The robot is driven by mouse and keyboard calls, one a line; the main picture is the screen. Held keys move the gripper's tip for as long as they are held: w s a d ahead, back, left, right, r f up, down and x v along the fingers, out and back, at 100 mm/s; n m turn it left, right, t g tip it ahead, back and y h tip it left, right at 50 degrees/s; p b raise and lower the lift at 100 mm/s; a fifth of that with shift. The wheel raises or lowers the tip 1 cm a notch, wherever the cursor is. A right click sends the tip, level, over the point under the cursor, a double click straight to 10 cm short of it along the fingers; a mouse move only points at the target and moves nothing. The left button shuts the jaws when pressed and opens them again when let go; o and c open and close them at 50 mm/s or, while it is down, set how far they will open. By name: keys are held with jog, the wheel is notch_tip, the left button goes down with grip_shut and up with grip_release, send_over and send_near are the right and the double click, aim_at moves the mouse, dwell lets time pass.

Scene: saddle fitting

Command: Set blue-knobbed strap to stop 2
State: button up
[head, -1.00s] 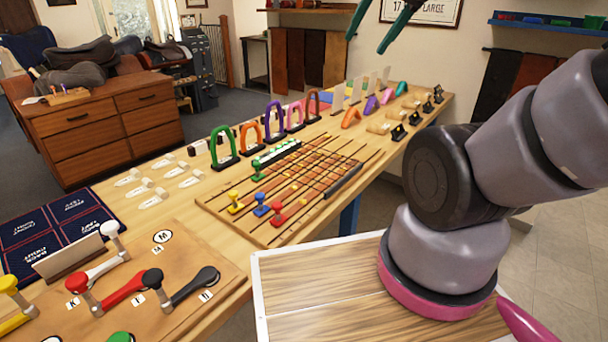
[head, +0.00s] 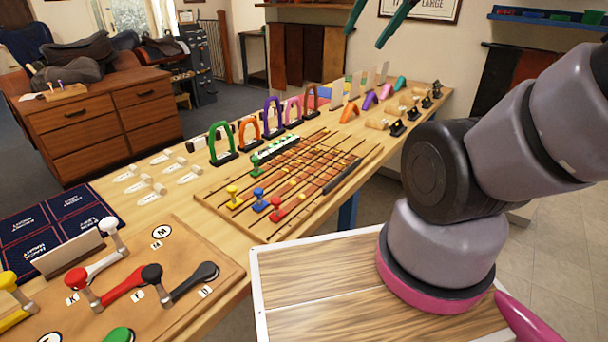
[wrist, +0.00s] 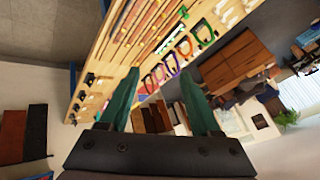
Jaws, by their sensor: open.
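The strap board (head: 228,207) lies on the long bench, with several brown straps running across it. The blue-knobbed strap (head: 260,200) has its knob at the near-left end of the board, between a yellow knob (head: 234,197) and a red knob (head: 276,209). A green knob (head: 256,163) shows farther back. Stop numbers are too small to read. My gripper (head: 378,22) is open and empty, high above the far part of the bench. In the wrist view its green fingers (wrist: 158,95) are spread apart, with the bench beyond them.
Coloured arches (head: 222,145) stand behind the board. A lever panel (head: 172,262) with red, black and white levers is at the near left. A wood-topped surface (head: 340,290) lies at the front, near my arm. Air above the board is clear.

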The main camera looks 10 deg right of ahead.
jog(key=shift+w+a, duration=0.1)
jog(key=n+g+h, duration=0.2)
jog(key=n+g, duration=0.1)
jog(key=g, duration=0.4)
send_over(258, 190)
notch_tip(258, 190, down, 26)
jog(key=f, duration=0.1)
notch_tip(258, 190, down, 10)
jog(key=shift+r, duration=0.1)
grip_shut()
